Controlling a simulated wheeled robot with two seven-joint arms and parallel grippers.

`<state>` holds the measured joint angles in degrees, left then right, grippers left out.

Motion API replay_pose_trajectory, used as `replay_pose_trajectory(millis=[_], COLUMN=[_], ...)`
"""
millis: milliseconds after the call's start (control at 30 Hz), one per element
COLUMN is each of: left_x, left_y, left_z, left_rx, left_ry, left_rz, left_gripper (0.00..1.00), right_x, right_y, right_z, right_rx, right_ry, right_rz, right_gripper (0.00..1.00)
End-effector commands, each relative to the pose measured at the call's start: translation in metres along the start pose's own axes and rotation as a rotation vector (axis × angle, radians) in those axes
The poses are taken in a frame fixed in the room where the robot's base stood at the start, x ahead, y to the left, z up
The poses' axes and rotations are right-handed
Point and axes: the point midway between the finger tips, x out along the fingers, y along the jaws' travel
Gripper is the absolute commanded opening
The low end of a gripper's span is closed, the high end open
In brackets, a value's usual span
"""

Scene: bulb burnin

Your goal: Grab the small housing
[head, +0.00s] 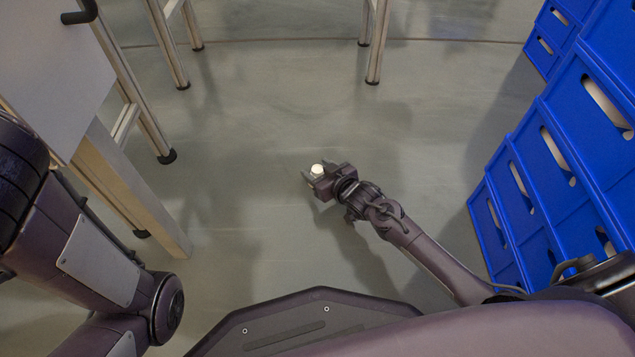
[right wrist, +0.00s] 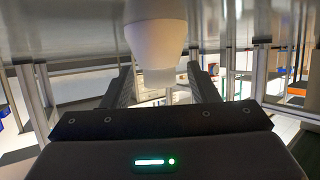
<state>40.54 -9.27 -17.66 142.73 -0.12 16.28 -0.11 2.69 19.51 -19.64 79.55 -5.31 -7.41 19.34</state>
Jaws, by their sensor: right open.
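The small housing (head: 317,169) is a small white round piece low over or on the grey floor in the head view; its exact support cannot be told. In the right wrist view the white housing (right wrist: 157,45) shows large at top centre, wide above and narrower below. My right gripper (head: 316,177) is open, with its jaws at the housing. In the right wrist view the fingers (right wrist: 162,88) stand apart to either side of the housing's narrow end, with gaps visible. My left arm shows at the left of the head view, but its gripper is out of view.
Blue bins (head: 560,195) are stacked along the right side. A table (head: 55,75) with metal legs stands at the left, and more metal legs (head: 376,45) stand at the back. The grey floor (head: 250,110) around the right gripper is clear.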

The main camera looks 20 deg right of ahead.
Motion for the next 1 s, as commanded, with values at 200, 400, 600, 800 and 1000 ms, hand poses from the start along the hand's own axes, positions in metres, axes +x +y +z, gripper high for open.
replay_pose_trajectory(millis=[200, 400, 600, 800, 1000], left_x=[-0.0008, -0.0005, -0.0006, -0.0007, 0.0019], left_y=[0.0005, 0.0005, 0.0004, 0.0004, 0.0001], left_z=[-0.0044, -0.0040, -0.0039, -0.0038, -0.0029], left_rx=[-0.007, -0.007, -0.007, -0.007, -0.007], left_ry=[0.009, 0.009, 0.008, 0.008, 0.009], left_rz=[-0.007, -0.006, -0.006, -0.007, -0.007], left_gripper=[0.00, 0.00, 0.00, 0.00, 0.00], right_x=[0.0063, 0.0059, 0.0058, 0.0058, 0.0044], right_y=[-0.0002, -0.0002, -0.0001, -0.0001, 0.0000], right_z=[-0.0007, -0.0007, -0.0005, -0.0004, -0.0035], right_rx=[0.001, 0.001, 0.001, 0.000, 0.000], right_ry=[0.000, 0.000, 0.000, 0.000, 0.000], right_rz=[0.000, 0.000, 0.000, 0.000, 0.000], right_gripper=[0.54, 0.45, 0.18, 0.06, 0.06])
